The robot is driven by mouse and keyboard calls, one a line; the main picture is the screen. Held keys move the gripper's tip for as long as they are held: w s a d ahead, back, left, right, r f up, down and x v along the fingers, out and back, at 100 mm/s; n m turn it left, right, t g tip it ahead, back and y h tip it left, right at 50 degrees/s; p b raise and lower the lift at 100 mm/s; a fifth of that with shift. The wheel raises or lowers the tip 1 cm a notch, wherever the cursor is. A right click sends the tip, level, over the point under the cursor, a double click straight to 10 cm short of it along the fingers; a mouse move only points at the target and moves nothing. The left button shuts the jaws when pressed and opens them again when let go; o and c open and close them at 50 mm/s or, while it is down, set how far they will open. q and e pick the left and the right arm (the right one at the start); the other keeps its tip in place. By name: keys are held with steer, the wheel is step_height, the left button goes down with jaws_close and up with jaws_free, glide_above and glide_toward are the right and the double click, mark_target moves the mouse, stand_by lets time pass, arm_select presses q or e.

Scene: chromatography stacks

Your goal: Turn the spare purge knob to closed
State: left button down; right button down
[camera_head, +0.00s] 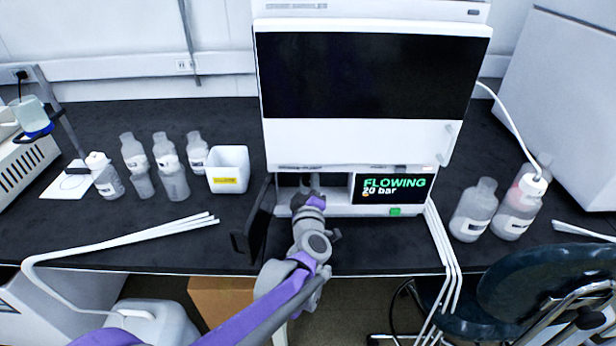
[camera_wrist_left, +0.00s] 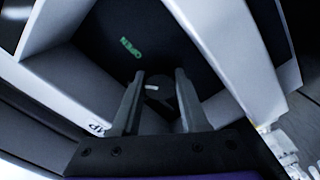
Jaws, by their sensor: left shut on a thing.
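My left gripper (camera_head: 312,188) reaches into the open bay low on the front of the white chromatography stack (camera_head: 350,143). In the left wrist view its two fingers (camera_wrist_left: 160,78) stand on either side of a dark round purge knob (camera_wrist_left: 153,95) with a short white mark on it, and they are shut on it. A green label reading OPEN (camera_wrist_left: 131,47) shows on the dark panel beyond the knob. In the head view the gripper hides the knob. The display (camera_head: 396,187) beside the bay reads FLOWING, 20 bar. My right gripper is not in view.
A dark door (camera_head: 255,222) hangs open left of the bay, close to my left arm. A white bin (camera_head: 228,170) and several bottles (camera_head: 170,172) stand to the left. More bottles (camera_head: 474,210) and white tubing (camera_head: 446,250) are on the right.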

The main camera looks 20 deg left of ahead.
arm_select(q)
steer(key=n+p, duration=0.1)
steer(key=n, duration=0.4)
steer(key=shift+n+p, duration=0.9)
steer(key=shift+n, duration=1.7)
steer(key=shift+c, duration=2.2)
jaws_free()
steer(key=shift+s, duration=0.1)
steer(key=v, duration=1)
steer(key=shift+s+p, duration=0.3)
steer(key=shift+p, duration=0.1)
steer(key=shift+d+r, duration=0.1)
steer(key=shift+d, duration=0.05)
